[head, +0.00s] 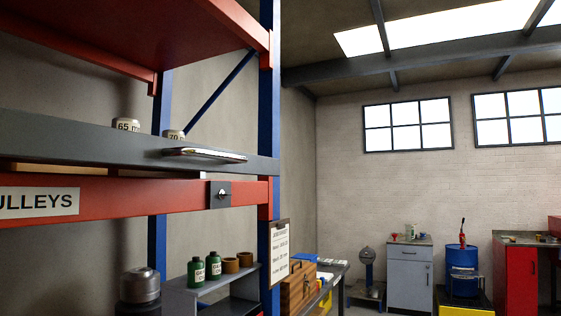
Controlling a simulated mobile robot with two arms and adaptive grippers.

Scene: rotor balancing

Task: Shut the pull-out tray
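The pull-out tray (95,150) has a long grey front with a bright metal handle (205,154). It is at the left of the head view, above a red beam (130,196) with a "...ULLEYS" label. Its front crosses before the blue rack post, so it looks pulled out; how far I cannot tell. Two pale cylinders marked 65 (126,124) and 70 (175,134) show partly above its front edge. The rest of its inside is hidden. Neither of my grippers is in view.
A dark plate with a small latch or lock (221,195) sits on the red beam. A red shelf (130,35) overhangs the tray. Lower down are green bottles (196,273) and a clipboard (279,254). A grey cabinet (409,270) and blue drum (462,260) stand far right.

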